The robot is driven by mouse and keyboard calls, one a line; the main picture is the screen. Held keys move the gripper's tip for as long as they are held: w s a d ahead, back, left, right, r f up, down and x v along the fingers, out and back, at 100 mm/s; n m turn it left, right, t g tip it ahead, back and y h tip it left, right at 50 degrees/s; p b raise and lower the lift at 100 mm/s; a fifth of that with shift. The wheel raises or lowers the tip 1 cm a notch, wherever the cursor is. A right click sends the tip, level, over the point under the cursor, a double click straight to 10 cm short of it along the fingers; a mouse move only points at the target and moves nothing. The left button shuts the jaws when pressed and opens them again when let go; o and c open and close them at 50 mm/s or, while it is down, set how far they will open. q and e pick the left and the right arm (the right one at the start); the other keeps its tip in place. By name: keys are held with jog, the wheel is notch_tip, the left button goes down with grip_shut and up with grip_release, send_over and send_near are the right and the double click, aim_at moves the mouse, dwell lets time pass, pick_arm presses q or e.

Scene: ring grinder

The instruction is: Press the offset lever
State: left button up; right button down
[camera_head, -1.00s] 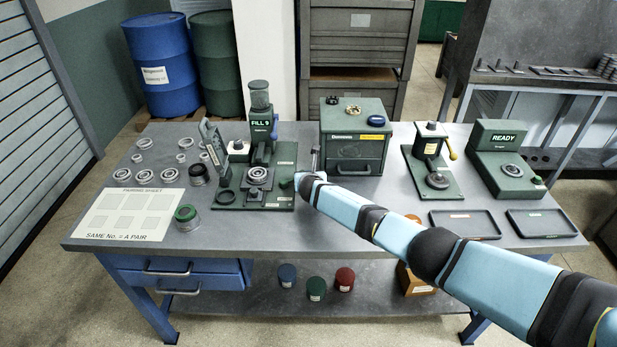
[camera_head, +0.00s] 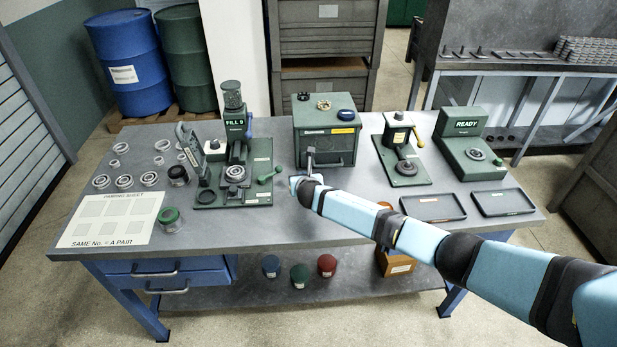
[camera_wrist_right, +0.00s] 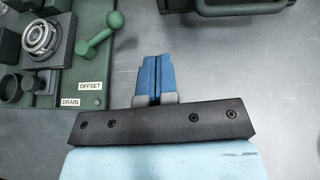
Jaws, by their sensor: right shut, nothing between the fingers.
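The offset lever (camera_head: 270,174) is a green bar with a ball knob, at the right side of the green filling fixture's base (camera_head: 262,150) in the head view. It also shows in the right wrist view (camera_wrist_right: 100,35), upper left, above a label reading OFFSET (camera_wrist_right: 90,86). My right gripper (camera_wrist_right: 158,75) has its blue fingers together with nothing between them. It is to the right of the lever, apart from it, over bare tabletop. In the head view the end of my right arm (camera_head: 297,184) is just right of the lever; the fingertips are hard to make out there.
A bearing ring (camera_head: 235,173) sits on the fixture. A green drawer box (camera_head: 325,145) stands behind my right arm. Loose rings, jars and a pairing sheet (camera_head: 110,219) lie to the left. A press (camera_head: 401,150), READY stand (camera_head: 470,145) and two trays are at the right.

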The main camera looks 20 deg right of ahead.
jog(key=shift+s+d+r, duration=0.2)
jog(key=shift+s+r, duration=0.3)
jog(key=shift+s, duration=0.3)
jog(key=shift+s+d+r, duration=0.15)
jog(key=shift+s+r, duration=0.3)
jog(key=shift+s, duration=0.35)
